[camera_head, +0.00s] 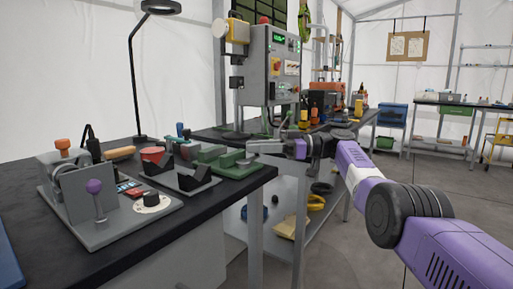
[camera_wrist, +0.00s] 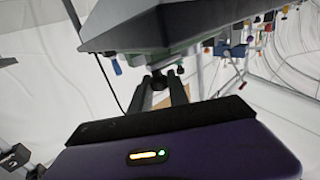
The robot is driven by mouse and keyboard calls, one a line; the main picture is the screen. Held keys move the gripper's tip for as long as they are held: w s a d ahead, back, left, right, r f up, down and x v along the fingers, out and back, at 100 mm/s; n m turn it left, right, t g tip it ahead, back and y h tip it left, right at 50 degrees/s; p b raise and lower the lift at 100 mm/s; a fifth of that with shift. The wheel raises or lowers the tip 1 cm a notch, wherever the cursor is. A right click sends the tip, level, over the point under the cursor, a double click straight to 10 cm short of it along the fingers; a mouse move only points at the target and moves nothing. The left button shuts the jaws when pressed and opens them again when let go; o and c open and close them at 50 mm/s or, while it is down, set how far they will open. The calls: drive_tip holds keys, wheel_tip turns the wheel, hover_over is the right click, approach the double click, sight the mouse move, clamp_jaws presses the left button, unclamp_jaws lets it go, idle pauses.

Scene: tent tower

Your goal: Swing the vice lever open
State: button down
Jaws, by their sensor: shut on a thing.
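The green vice (camera_head: 222,158) sits on the right end of the black workbench, its grey jaws showing beside the green body. My gripper (camera_head: 254,147) reaches in from the right to the vice's right end, at the bench edge. In the wrist view, the fingers of my gripper (camera_wrist: 161,87) point forward on both sides of a black rounded knob (camera_wrist: 158,81), which looks like the end of the vice lever. The gripper is shut on it. The rest of the lever is mostly hidden by the gripper and the bench edge.
A grey control cabinet (camera_head: 272,65) rises behind. The floor (camera_head: 440,190) to the right is open.

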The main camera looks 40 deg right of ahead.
drive_tip(key=shift+w+a+f, duration=0.1)
drive_tip(key=shift+a+f, duration=0.05)
drive_tip(key=c, duration=1.3)
unclamp_jaws()
drive_tip(key=shift+o, duration=0.2)
